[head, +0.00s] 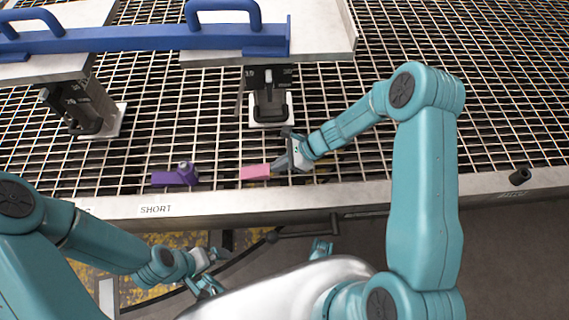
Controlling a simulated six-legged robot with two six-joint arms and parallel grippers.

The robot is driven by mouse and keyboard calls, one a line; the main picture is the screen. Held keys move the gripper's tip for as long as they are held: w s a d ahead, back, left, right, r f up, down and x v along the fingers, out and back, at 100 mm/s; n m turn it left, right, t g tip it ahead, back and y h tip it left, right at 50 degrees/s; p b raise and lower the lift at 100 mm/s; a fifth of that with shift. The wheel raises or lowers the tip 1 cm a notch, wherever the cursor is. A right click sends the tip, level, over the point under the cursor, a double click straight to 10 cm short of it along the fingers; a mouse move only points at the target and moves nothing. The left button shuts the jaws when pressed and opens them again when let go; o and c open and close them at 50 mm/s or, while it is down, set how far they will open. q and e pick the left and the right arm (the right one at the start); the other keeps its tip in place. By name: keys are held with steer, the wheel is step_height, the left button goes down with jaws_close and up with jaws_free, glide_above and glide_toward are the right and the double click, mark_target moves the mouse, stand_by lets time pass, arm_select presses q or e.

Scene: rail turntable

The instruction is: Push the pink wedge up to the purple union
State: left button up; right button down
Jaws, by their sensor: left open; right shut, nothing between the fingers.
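The pink wedge (255,172) lies on the dark grid near its front edge, just left of my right gripper. The purple union (172,178) lies on the grid further left, with a small grey top; a clear gap separates it from the wedge. My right gripper (278,165) is shut, with its fingertips at the wedge's right end; I cannot tell whether they touch it. My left gripper (218,268) is open and low at the front, below the grid's edge, away from both objects.
A pale front rail (330,203) marked SHORT borders the grid. A blue bar with handles (140,38) lies across pale plates at the back. Black clamp-like blocks (268,105) stand behind the wedge. A small black cylinder (520,176) sits at the right edge.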

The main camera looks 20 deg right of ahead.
steer(key=w+a, duration=0.1)
steer(key=a, duration=0.3)
steer(key=w+a+b, duration=0.1)
steer(key=a, duration=0.3)
steer(key=w+a, duration=0.1)
steer(key=a, duration=0.3)
steer(key=shift+w+b, duration=0.2)
steer(key=shift+b, duration=0.2)
steer(key=shift+d, duration=0.1)
